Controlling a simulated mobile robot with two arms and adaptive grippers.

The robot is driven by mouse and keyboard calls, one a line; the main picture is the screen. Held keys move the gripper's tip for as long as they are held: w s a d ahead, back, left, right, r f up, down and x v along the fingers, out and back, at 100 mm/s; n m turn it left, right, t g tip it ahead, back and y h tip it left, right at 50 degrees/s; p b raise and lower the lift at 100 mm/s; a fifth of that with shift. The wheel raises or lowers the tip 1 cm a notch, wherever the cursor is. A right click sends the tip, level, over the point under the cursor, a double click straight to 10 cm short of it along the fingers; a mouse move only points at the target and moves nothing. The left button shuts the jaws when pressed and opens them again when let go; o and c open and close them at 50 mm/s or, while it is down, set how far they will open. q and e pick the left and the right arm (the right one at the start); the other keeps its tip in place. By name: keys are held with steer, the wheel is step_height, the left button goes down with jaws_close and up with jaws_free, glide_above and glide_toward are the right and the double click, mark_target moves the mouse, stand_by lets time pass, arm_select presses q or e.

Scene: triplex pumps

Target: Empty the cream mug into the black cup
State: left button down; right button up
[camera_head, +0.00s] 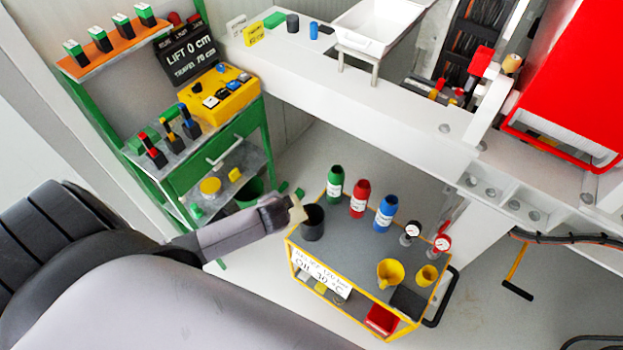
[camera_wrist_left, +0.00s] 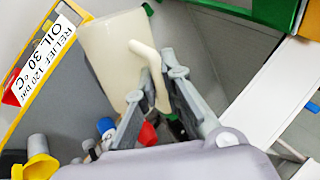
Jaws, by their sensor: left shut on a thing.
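The cream mug (camera_wrist_left: 113,62) is held by its handle between the fingers of my left gripper (camera_wrist_left: 155,92) in the left wrist view. In the head view only a small cream part of the mug (camera_head: 297,213) shows past my left gripper (camera_head: 287,202). The black cup (camera_head: 313,222) stands upright on the left corner of the cart, just right of the mug in that view. I cannot tell the mug's exact tilt or see what is inside it. The cup does not show in the wrist view. My right gripper is not in view.
The cart (camera_head: 345,250) also carries green (camera_head: 335,185), red (camera_head: 360,198) and blue (camera_head: 385,213) bottles, gauges, a yellow jug (camera_head: 390,272) and a small yellow cup (camera_head: 426,276). A green workbench (camera_head: 205,165) stands left. The cart's middle is clear.

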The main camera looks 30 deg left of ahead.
arm_select(q)
steer(key=shift+w+d+r+g+y, duration=0.15)
steer(key=shift+w+d+r+g, duration=0.1)
steer(key=shift+w+d, duration=0.15)
steer(key=shift+w+d+r+g+y, duration=0.15)
steer(key=shift+w+d+g, duration=0.1)
steer(key=shift+w, duration=0.25)
steer(key=shift+w+d+r+m, duration=0.15)
steer(key=shift+w+m, duration=0.05)
steer(key=shift+m, duration=0.1)
